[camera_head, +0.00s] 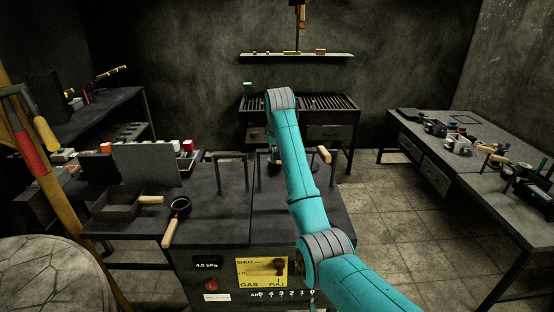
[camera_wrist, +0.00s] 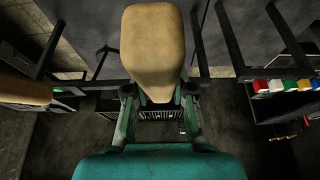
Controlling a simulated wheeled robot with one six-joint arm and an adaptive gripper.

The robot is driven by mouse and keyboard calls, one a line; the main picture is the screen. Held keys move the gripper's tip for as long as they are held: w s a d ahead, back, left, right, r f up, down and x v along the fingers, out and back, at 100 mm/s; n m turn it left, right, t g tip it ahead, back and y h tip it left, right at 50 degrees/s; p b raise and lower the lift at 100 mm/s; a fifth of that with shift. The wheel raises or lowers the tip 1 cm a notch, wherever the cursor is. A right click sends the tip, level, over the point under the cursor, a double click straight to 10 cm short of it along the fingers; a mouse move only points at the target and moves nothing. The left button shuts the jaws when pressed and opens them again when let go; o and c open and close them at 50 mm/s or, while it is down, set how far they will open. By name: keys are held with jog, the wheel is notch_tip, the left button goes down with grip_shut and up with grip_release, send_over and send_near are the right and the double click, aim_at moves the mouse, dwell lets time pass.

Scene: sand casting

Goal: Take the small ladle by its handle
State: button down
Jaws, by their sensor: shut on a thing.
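My gripper (camera_wrist: 158,108) is shut on a thick, light wooden handle (camera_wrist: 153,42), with one green jaw on each side of it. The handle's near end faces the wrist camera; the bowl of what it belongs to is hidden, so I cannot confirm that it is the small ladle. In the head view, my teal arm hides most of my gripper above the bench. A second wooden handle (camera_head: 324,154) sticks out right of my arm and also shows at the left of the wrist view (camera_wrist: 22,90).
The dark bench (camera_head: 222,232) carries upright metal frames (camera_head: 231,160) close around my gripper. A dark box (camera_head: 116,204) lies at its left. A grated table (camera_head: 328,103) stands behind. A side table (camera_head: 482,186) with several tools is at right; the tiled floor between is free.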

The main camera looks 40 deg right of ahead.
jog(key=shift+r, duration=0.15)
notch_tip(320, 180, up, 18)
dwell(0.4)
